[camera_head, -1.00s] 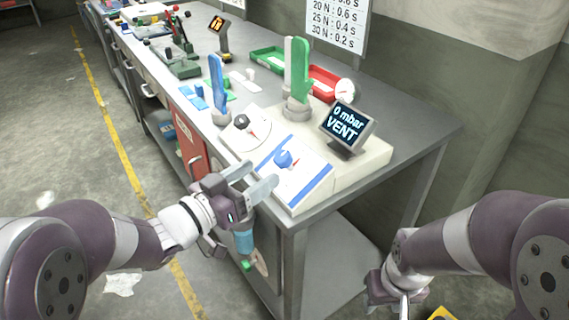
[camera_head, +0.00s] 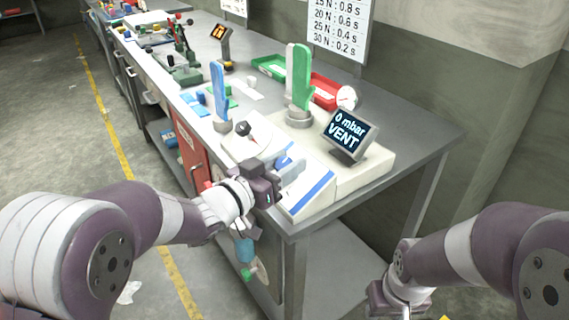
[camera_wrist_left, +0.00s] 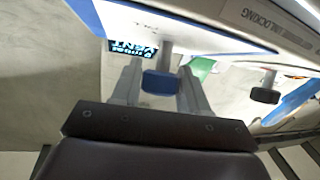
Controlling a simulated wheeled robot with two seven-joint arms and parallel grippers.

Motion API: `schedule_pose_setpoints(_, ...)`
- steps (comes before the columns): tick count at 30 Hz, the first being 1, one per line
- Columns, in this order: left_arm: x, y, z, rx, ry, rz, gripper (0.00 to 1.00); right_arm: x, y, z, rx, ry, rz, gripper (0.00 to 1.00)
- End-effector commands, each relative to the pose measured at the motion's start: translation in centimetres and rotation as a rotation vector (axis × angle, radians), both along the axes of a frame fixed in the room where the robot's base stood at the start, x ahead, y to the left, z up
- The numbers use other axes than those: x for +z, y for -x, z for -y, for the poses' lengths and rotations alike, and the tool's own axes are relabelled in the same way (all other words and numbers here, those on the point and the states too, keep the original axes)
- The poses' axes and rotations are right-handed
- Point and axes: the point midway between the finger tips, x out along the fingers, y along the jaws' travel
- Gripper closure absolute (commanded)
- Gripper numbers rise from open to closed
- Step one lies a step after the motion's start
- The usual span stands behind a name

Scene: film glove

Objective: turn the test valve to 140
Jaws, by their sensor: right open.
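The test valve's blue knob (camera_wrist_left: 160,83) sits on a white panel with blue stripes (camera_head: 317,193) at the bench's front corner. In the head view my left gripper (camera_head: 288,172) reaches over the panel and mostly hides the knob. In the left wrist view its two fingers (camera_wrist_left: 160,92) stand on either side of the knob, apart, and do not appear clamped on it. The display (camera_head: 346,132) behind the panel reads 0 mbar and VENT. My right gripper (camera_head: 398,300) is low at the bottom right, off the bench, partly cut off by the frame.
A dial with a black knob and red pointer (camera_head: 247,138) is left of the panel. A blue glove form (camera_head: 219,90) and a green one (camera_head: 301,80) stand upright behind. Green (camera_head: 268,66) and red (camera_head: 325,92) trays lie farther back. Floor in front is open.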

Motion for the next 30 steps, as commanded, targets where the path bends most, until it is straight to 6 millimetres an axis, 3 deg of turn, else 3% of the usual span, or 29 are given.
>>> schedule_pose_setpoints(11, 0.1, -0.1, -0.1, -0.083, -0.029, 0.038, 0.86, 0.7, 0.0, 0.0, 0.000, 0.000, 0.000, 0.53)
schedule_pose_setpoints(30, 0.3, 0.0, 0.0, -0.582, -0.197, 0.270, 0.86, 4.6, 0.0, 0.0, 0.000, 0.000, 0.000, 0.53)
